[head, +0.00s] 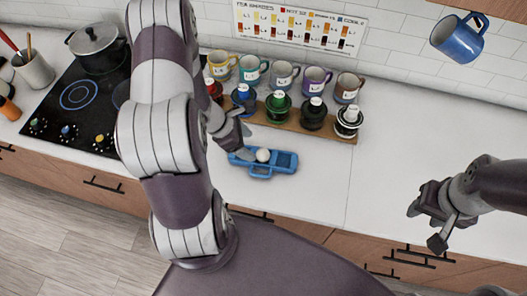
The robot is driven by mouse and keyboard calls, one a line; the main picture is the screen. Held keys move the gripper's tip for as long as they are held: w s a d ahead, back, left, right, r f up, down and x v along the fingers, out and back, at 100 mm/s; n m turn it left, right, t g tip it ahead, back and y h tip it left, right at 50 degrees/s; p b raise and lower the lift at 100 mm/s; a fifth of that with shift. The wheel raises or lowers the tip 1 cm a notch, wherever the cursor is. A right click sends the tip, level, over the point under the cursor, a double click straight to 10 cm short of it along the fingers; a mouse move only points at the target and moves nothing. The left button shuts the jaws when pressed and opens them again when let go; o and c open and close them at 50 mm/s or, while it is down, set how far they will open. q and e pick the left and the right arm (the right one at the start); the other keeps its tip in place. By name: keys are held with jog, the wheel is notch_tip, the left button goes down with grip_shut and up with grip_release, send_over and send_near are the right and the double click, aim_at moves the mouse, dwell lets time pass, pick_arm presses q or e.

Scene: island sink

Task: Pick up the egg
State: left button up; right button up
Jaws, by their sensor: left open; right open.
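A white egg (263,155) sits in a blue tray (285,161) on the white counter, near its front edge. My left gripper (243,149) reaches down beside the egg, over the left part of the tray, and is open; the egg is at its right and appears apart from the fingers. The left part of the tray is partly hidden by the gripper. My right gripper (430,226) is open and empty, above the counter's front edge at the right, far from the tray.
A stove (76,97) with a pot (96,46) is at the left. A blue mug (458,40) hangs at the upper right. The counter right of the tray is clear.

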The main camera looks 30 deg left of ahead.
aim_at(261, 151)
pick_arm(q)
jog(key=x, duration=0.2)
jog(key=p+x, duration=0.1)
jog(key=x, duration=0.3)
jog(key=shift+w+d+f+p, duration=0.15)
jog(key=shift+w+f+p, duration=0.05)
jog(key=shift+w+p, duration=0.2)
jog(key=shift+w+d+f, duration=0.15)
jog(key=shift+d+f, duration=0.05)
jog(key=shift+f, duration=0.15)
jog(key=c, duration=0.8)
